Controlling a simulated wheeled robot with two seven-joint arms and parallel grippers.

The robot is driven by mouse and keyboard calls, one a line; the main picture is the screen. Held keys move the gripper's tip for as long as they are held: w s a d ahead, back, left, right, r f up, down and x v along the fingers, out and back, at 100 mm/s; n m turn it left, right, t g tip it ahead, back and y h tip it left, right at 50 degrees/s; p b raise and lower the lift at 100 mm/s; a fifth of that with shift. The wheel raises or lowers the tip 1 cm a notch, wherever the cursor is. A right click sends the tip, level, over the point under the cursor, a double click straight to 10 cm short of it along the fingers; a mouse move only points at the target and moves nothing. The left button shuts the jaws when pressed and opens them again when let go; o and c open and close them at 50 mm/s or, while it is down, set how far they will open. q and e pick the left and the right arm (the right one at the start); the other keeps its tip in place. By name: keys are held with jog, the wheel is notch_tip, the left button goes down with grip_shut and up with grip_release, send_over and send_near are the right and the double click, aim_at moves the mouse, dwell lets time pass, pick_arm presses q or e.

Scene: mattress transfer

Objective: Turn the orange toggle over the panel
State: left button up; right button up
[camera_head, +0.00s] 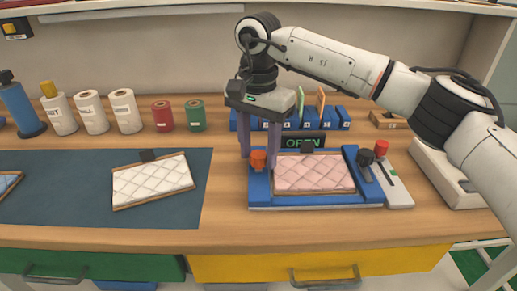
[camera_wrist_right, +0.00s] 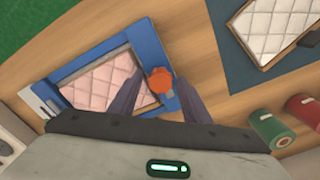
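The orange toggle (camera_head: 258,160) stands at the left end of a blue frame (camera_head: 315,200). The frame holds a pink quilted panel (camera_head: 315,173). My right gripper (camera_head: 259,165) points down over the toggle, its two fingers apart on either side of it. In the right wrist view the toggle (camera_wrist_right: 161,81) shows between the fingertips (camera_wrist_right: 152,88), with no clear sign of them pressing on it. The toggle does not lie across the pink panel (camera_wrist_right: 98,80); it sits at the frame's edge. My left gripper is not in view.
A white quilted panel (camera_head: 152,181) lies on the dark mat (camera_head: 90,215). Red (camera_head: 162,115) and green (camera_head: 195,114) rolls stand behind.

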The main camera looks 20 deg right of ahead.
jog(key=c, duration=0.9)
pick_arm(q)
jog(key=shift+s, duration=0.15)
pick_arm(e)
jog(key=shift+m, duration=0.3)
jog(key=m+p, duration=0.1)
jog(key=m, duration=0.1)
jog(key=shift+r+m, duration=0.1)
jog(key=shift+m, duration=0.3)
jog(key=m+p, duration=0.1)
jog(key=m, duration=0.3)
jog(key=shift+m, duration=0.3)
jog(key=m, duration=0.5)
jog(key=shift+p, duration=0.3)
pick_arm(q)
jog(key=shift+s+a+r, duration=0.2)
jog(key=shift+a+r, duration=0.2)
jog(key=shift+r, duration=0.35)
pick_arm(e)
jog(key=m, duration=0.4)
jog(key=shift+m, duration=0.6)
